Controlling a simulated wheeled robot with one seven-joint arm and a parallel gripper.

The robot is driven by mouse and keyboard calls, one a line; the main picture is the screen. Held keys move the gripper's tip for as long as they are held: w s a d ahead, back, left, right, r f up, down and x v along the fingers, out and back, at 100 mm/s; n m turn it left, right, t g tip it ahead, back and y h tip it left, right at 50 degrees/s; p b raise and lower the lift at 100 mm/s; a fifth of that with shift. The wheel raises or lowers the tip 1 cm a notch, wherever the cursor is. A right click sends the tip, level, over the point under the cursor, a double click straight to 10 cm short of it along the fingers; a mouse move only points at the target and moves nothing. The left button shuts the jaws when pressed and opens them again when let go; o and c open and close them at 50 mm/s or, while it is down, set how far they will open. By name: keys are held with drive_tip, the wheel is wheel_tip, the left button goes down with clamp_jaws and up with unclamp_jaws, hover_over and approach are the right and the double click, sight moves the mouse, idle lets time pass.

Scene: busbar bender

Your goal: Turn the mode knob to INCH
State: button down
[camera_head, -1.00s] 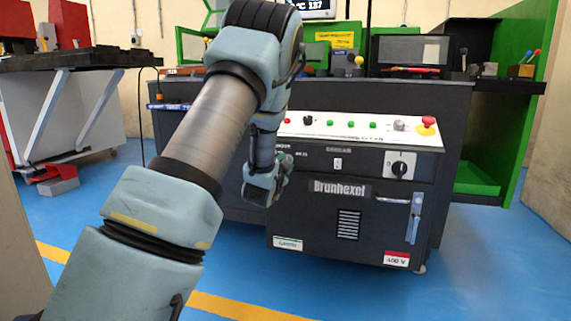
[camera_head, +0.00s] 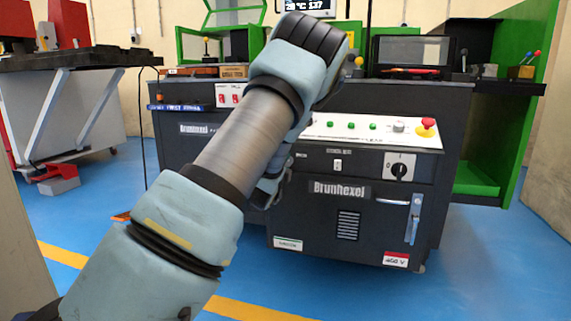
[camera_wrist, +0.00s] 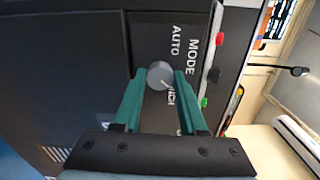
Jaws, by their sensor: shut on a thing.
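The mode knob (camera_wrist: 160,74) is a small round grey knob on a dark panel (camera_wrist: 180,25) in the wrist view. White letters beside it read MODE and AUTO, and a partly covered word ends in NCH. A pale mark on the knob points toward that partly covered word. My gripper (camera_wrist: 160,80) has its green fingers on both sides of the knob and is shut on it. In the head view my arm hides the knob and most of the gripper at the machine's left front.
The Brunhexel machine (camera_head: 350,215) has a white top strip with buttons and a red emergency stop (camera_head: 427,127). Its front carries a rotary switch (camera_head: 400,168) and a door handle (camera_head: 414,218). The blue floor (camera_head: 480,260) at right is clear.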

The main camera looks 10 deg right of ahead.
drive_tip(key=shift+m, duration=0.3)
drive_tip(key=shift+c, duration=2.3)
unclamp_jaws()
drive_tip(key=p+v, duration=0.2)
drive_tip(key=v, duration=0.8)
drive_tip(key=shift+s+a+p, duration=0.15)
drive_tip(key=shift+s+p, duration=0.25)
